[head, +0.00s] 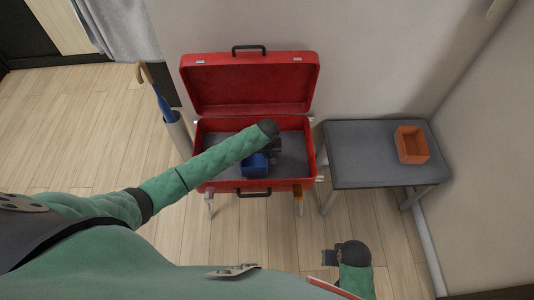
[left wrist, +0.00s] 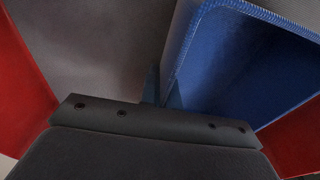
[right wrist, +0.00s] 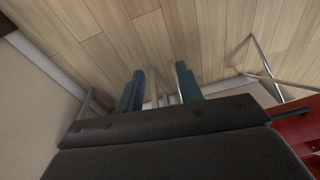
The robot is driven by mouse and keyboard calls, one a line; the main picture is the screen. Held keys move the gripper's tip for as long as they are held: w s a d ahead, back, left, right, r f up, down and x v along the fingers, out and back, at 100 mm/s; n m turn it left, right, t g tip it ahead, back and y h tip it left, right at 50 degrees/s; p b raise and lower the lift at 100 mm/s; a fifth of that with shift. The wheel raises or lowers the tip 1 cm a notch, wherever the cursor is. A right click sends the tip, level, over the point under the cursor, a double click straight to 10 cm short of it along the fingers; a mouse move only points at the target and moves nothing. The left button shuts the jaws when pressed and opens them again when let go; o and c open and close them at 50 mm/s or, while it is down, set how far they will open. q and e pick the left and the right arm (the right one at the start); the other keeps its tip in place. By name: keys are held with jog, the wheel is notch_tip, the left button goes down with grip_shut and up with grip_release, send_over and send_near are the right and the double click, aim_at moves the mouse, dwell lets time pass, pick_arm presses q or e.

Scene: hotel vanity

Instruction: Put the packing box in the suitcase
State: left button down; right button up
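The open red suitcase (head: 218,183) stands in front of the wall with its lid up and a grey inside. A blue open-topped packing box (head: 254,166) is inside the suitcase, partly hidden by my left arm. It also shows large in the left wrist view (left wrist: 245,65). My left gripper (left wrist: 162,90) is inside the suitcase with its fingers close together on one wall of the blue box. An orange open box (head: 411,146) sits on the grey side table. My right gripper (head: 328,257) is empty; its fingers are apart in the right wrist view (right wrist: 158,90).
The grey side table (head: 360,155) stands right of the suitcase, mostly bare. An umbrella stand (head: 177,133) is close to the suitcase's left side. Wooden floor lies open at the left and below my right gripper.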

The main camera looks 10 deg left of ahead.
pick_arm(q)
jog(key=c, duration=1.6)
grip_release()
jog(key=shift+c, duration=0.2)
pick_arm(e)
jog(key=shift+f, duration=0.1)
